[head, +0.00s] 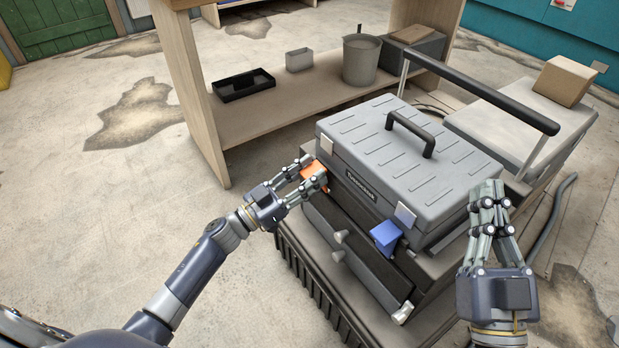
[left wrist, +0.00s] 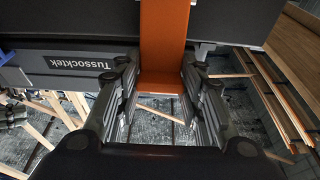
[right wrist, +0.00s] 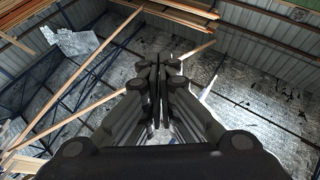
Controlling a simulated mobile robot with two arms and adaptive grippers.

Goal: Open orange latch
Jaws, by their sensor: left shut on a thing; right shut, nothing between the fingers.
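A grey toolbox (head: 405,165) with a dark handle sits on a low drawer unit. The orange latch (head: 311,170) is on the left part of its front side. My left gripper (head: 315,172) is shut on the orange latch, one finger on each side of it. In the left wrist view the orange latch (left wrist: 165,35) runs down between the fingers, with the toolbox label beside it. A blue latch (head: 385,236) sticks out at the right of the same side. My right gripper (head: 489,190) is shut and empty, fingers pointing up, right of the toolbox and apart from it.
A wooden bench (head: 262,122) stands behind, with a black tray (head: 243,86), a small grey box (head: 299,60) and a bucket (head: 361,60) on its shelf. A cart (head: 500,125) with a cardboard box (head: 563,80) is behind right. The floor at left is clear.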

